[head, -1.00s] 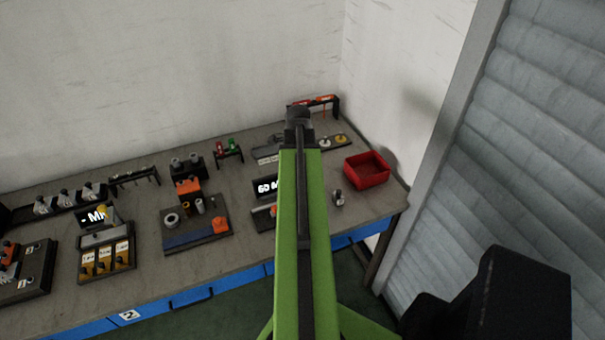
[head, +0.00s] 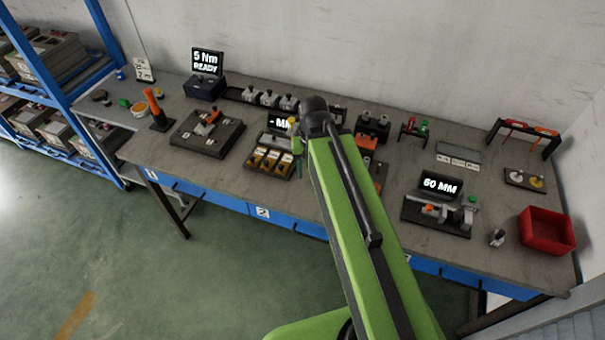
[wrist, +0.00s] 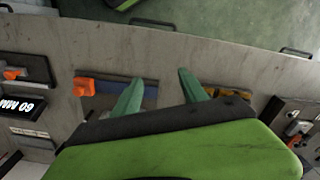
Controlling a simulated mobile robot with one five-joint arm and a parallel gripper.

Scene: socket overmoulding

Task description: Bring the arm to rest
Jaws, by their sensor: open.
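My arm reaches out over the workbench (head: 225,160) from the bottom of the head view, ending near the tray with yellow slots (head: 270,162). My gripper (wrist: 160,74) shows in the wrist view as two green fingers spread apart, with nothing seen between them. It is above the bench, between a blue board with an orange block (wrist: 85,88) and the yellow tray. In the head view my arm hides most of the gripper and part of the board.
A "60 MM" display (head: 440,186) and a red bin (head: 546,231) stand at the right. A "5 Nm READY" display (head: 207,62) and a black fixture (head: 207,135) stand at the left. A blue shelf rack (head: 95,70) is at the far left. The green floor (head: 180,270) in front is clear.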

